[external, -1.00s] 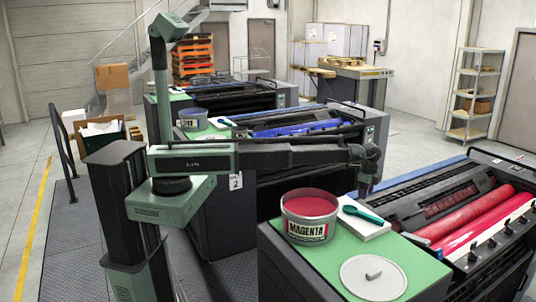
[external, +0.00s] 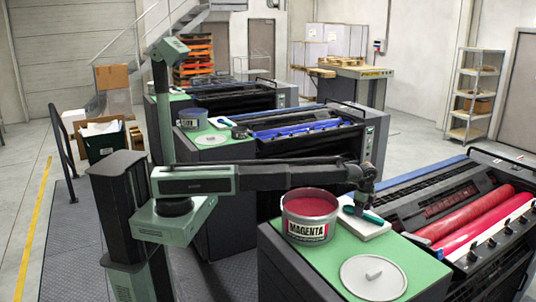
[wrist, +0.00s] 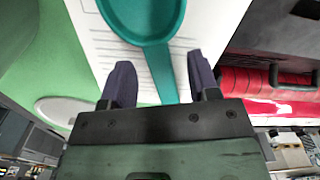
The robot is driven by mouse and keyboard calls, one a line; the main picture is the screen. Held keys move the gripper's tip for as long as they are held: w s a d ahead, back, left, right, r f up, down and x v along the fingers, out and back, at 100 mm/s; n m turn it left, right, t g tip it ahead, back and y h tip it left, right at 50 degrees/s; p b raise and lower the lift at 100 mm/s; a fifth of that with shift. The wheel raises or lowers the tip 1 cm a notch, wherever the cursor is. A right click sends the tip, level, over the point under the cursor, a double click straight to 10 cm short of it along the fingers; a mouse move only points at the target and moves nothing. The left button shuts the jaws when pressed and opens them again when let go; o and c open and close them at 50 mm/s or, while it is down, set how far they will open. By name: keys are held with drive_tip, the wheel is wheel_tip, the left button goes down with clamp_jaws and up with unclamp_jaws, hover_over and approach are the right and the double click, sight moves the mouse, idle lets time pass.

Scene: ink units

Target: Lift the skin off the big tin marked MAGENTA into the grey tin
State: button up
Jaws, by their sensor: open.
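The big tin marked MAGENTA (external: 309,219) stands open on the green top of the nearest unit, with red ink inside. Just right of it, a teal ladle-like tool (external: 373,218) lies on a white pad (external: 359,231). My gripper (external: 361,209) is low over the tool and partly hides it. In the wrist view, my open gripper (wrist: 158,65) has the teal tool's handle (wrist: 157,72) between its fingers, with gaps on both sides; the bowl (wrist: 142,14) lies beyond the fingertips.
A round grey lid (external: 372,279) lies on the green top (external: 320,262) in front of the tin. Red rollers (external: 470,217) are to the right.

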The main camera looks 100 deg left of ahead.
wheel_tip(320, 180, down, 2)
drive_tip(key=shift+f+b, duration=0.1)
drive_tip(key=shift+b, duration=0.25)
drive_tip(key=shift+r, duration=0.25)
clamp_jaws()
drive_tip(key=shift+p, duration=0.3)
wheel_tip(320, 180, up, 20)
drive_tip(key=p, duration=2)
drive_tip(key=c, duration=0.8)
unclamp_jaws()
clamp_jaws()
